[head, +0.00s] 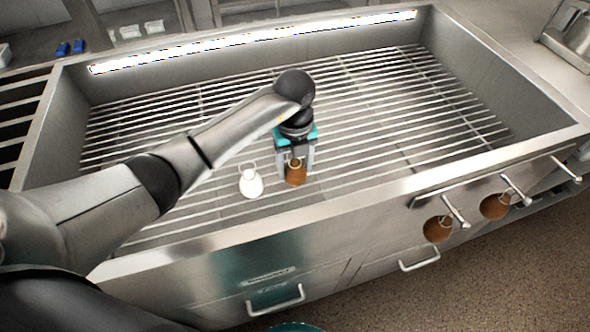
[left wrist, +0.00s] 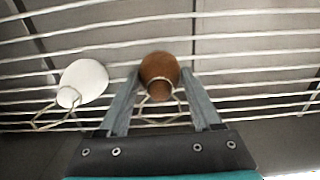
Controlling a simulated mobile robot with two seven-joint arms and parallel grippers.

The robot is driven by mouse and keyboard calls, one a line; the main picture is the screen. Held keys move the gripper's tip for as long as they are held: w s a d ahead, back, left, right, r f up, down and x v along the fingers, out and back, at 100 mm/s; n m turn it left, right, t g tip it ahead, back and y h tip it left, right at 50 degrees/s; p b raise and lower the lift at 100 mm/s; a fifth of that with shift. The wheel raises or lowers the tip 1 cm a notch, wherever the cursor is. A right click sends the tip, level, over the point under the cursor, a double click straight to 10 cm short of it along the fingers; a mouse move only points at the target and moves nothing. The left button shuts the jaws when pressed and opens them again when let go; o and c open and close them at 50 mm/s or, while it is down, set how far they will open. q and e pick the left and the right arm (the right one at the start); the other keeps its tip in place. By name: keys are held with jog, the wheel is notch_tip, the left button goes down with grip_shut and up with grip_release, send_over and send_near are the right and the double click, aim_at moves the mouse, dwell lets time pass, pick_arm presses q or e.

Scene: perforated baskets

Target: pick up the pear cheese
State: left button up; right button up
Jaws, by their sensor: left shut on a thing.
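A brown pear-shaped cheese (head: 296,175) with a loop at its narrow end is between the fingers of my left gripper (head: 295,162), low over the metal rack. The left wrist view shows the brown cheese (left wrist: 159,68) with a finger of the left gripper (left wrist: 162,78) on each side; the gripper is shut on it. I cannot tell whether the cheese touches the bars. A white pear-shaped cheese (head: 250,182) with a wire loop lies just to its left, apart from the gripper. It also shows in the left wrist view (left wrist: 84,80). My right gripper is not in view.
The bar rack (head: 400,110) lies inside a steel basin with raised walls (head: 547,135). Two brown pear-shaped pieces hang at the front right (head: 437,229) (head: 494,206), below protruding rods. Handles (head: 276,300) jut from the front. The rack's right side is clear.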

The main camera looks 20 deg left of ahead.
pick_arm(q)
jog(key=shift+r, duration=0.5)
notch_tip(320, 180, up, 14)
jog(key=p, duration=0.3)
jog(key=shift+f+p, duration=0.1)
jog(key=shift+p, duration=0.25)
notch_tip(320, 180, up, 5)
jog(key=shift+r+p, duration=0.15)
jog(key=shift+p, duration=0.5)
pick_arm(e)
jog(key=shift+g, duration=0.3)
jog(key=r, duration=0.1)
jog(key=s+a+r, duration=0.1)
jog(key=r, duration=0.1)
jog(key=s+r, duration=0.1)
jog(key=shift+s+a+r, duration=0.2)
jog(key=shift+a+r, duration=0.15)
